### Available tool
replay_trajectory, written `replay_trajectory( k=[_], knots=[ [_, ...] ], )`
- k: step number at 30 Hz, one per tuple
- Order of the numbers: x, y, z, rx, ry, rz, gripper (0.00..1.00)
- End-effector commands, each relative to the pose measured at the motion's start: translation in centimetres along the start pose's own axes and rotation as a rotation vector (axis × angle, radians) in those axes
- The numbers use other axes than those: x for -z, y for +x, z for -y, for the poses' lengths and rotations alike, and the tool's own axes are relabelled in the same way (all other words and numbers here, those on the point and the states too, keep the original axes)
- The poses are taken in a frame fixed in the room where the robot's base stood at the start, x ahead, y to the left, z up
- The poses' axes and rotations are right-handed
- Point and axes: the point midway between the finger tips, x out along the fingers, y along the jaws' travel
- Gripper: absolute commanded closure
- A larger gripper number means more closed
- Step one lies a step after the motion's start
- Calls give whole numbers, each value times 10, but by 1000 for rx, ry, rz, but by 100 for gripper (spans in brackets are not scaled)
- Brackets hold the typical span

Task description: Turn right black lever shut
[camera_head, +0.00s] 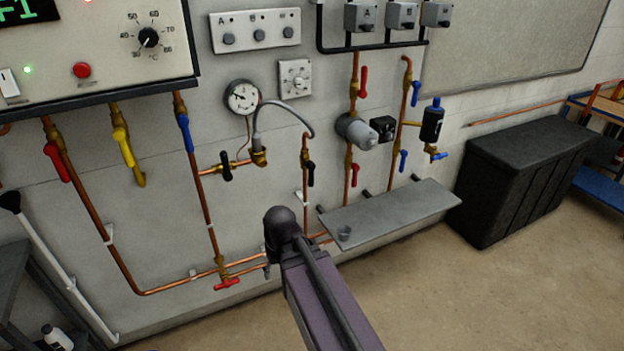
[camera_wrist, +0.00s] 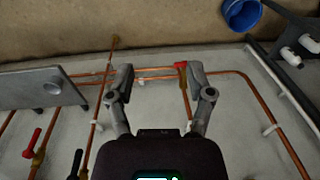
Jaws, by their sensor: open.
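The right black lever (camera_head: 311,174) sits on a vertical copper pipe in the middle of the head view. It hangs down alongside the pipe, roughly parallel to it. In the wrist view, which is turned over with the floor at the top, a black lever (camera_wrist: 76,163) shows at the lower left beside its pipe. My gripper (camera_wrist: 160,80) is open and empty, with its two fingers apart. The lever lies outside the fingers, to their left, and is not touched. In the head view my arm reaches up from below, and the fingers cannot be made out.
Another black lever (camera_head: 225,166) is on the horizontal pipe to the left. A red lever (camera_head: 355,174) is on the pipe to the right. A grey shelf (camera_head: 400,208) juts out below right. A low red handle (camera_head: 227,284) sits near the floor. A flexible grey hose (camera_head: 290,107) arches above.

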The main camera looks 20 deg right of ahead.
Motion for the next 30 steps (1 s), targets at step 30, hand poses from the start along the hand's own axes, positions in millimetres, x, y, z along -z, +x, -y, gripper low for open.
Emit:
replay_trajectory(
  k=[30],
  knots=[
    [242, 25, -244, 244, -255, -1318, 32]
  ],
)
